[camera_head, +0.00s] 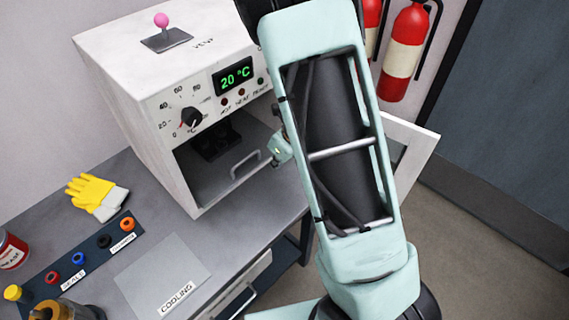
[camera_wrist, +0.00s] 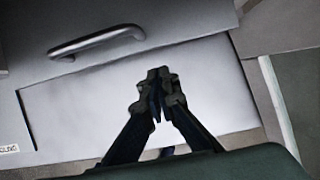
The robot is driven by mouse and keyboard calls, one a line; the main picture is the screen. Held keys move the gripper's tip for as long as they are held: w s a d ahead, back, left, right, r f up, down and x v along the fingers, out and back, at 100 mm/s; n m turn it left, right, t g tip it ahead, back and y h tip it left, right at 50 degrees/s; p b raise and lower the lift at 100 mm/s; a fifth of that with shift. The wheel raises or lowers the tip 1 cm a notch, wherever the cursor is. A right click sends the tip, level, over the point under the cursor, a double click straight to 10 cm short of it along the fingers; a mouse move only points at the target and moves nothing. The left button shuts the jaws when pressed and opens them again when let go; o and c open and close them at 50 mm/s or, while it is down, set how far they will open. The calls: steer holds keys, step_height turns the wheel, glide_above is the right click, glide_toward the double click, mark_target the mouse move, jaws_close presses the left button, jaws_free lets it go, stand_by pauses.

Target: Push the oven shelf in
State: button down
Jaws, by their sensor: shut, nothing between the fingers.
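The oven (camera_head: 170,100) is a white box on the bench, with a dial and a green 20 °C display. Its front is open, and a pale door (camera_head: 412,150) stands swung out to the right, partly behind my arm. The grey shelf (camera_head: 215,188) lies inside the lower opening, with a bar handle (camera_head: 245,163) towards its front. A dark block sits at the back of the shelf. My gripper (camera_wrist: 158,88) is shut and empty in the wrist view. In the head view my arm hides its fingertips. The shelf's right part is also hidden.
A metal handle (camera_wrist: 97,42) shows up and left of my fingertips; I cannot tell whose it is. Fire extinguishers (camera_head: 404,55) hang behind.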

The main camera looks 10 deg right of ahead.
steer(key=shift+w+a, duration=0.6)
steer(key=shift+w, duration=0.25)
steer(key=w+a+p, duration=0.2)
steer(key=w+p, duration=0.1)
steer(key=w, duration=0.1)
steer(key=shift+w+a+r, duration=0.1)
steer(key=shift+a+r, duration=0.05)
steer(key=shift+a, duration=0.25)
steer(key=shift+w+a, duration=0.1)
steer(key=shift+w, duration=0.05)
